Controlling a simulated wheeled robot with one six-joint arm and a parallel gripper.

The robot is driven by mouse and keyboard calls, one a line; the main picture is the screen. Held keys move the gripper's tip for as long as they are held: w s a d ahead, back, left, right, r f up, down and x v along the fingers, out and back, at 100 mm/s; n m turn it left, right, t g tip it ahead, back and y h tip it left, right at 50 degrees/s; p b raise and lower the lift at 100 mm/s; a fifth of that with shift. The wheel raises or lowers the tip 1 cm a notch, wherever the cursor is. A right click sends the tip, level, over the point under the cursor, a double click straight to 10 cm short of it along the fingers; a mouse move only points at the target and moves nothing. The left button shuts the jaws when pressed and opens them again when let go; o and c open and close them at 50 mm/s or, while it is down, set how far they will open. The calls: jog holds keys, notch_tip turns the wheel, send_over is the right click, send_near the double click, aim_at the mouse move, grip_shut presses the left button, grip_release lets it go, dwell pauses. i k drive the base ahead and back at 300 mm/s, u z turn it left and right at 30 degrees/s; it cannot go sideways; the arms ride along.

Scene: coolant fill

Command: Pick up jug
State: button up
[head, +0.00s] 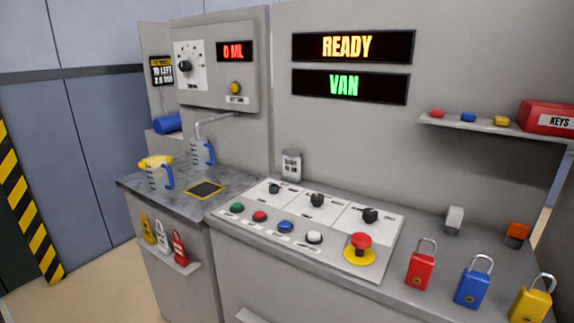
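A clear jug (156,181) with a blue handle stands upright on the grey speckled counter (222,179) at the left. A yellow object (152,161) shows at its top; I cannot tell whether it is in the jug or behind it. A second clear jug (199,157) with a blue handle stands further back, under the metal spout (214,120). Both blue handles face right. My gripper is not in view.
A black pad with a yellow border (205,189) lies on the counter. A blue roll (167,124) sits behind the jugs. A display (235,51) reads 0 ML. The button panel (287,210) and padlocks (420,268) are on the right.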

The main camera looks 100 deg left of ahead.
aim_at(160, 177)
jog(key=u, duration=4.7)
jog(key=k, duration=1.3)
jog(key=u, duration=0.8)
jog(key=i, duration=2.8)
jog(key=z, duration=0.3)
jog(key=i, duration=1.35)
jog(key=z, duration=0.65)
